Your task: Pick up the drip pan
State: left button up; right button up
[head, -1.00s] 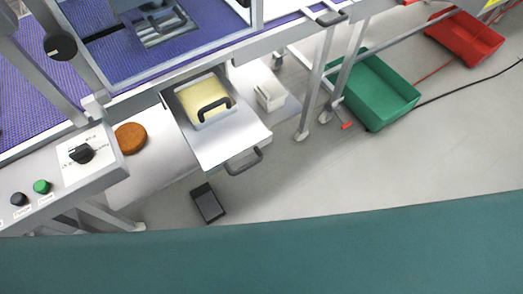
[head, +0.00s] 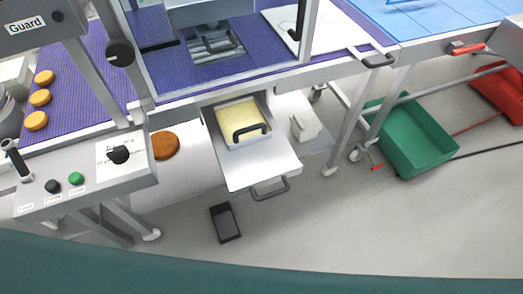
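The drip pan looks to be the small pale pan (head: 264,142) with a yellow filling (head: 238,114) and a dark arched handle (head: 251,130). It sits in a pulled-out white drawer (head: 243,177) under the purple conveyor, near the middle of the head view. The drawer has its own dark handle (head: 270,189) at its front edge. Neither of my grippers is in view, so nothing of mine touches the pan.
A brown round (head: 165,145) lies left of the drawer. A control panel (head: 80,180) juts out at left. A white container (head: 305,127) stands right of the drawer, a green crate (head: 413,137) farther right. A dark foot pedal (head: 225,222) lies on otherwise clear floor below the drawer.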

aim_at(243, 123)
jog(key=u, duration=2)
jog(key=z, duration=0.4)
jog(key=l+z, duration=0.1)
jog(key=z, duration=0.7)
jog(key=i+z, duration=0.1)
jog(key=z, duration=0.3)
jog(key=l+u, duration=0.15)
jog(key=l, duration=0.3)
jog(key=k+l+u, duration=0.15)
jog(key=l, duration=0.3)
jog(key=l+u, duration=0.1)
jog(key=l, duration=0.35)
jog(key=k+l+u, duration=0.15)
jog(key=l, duration=0.25)
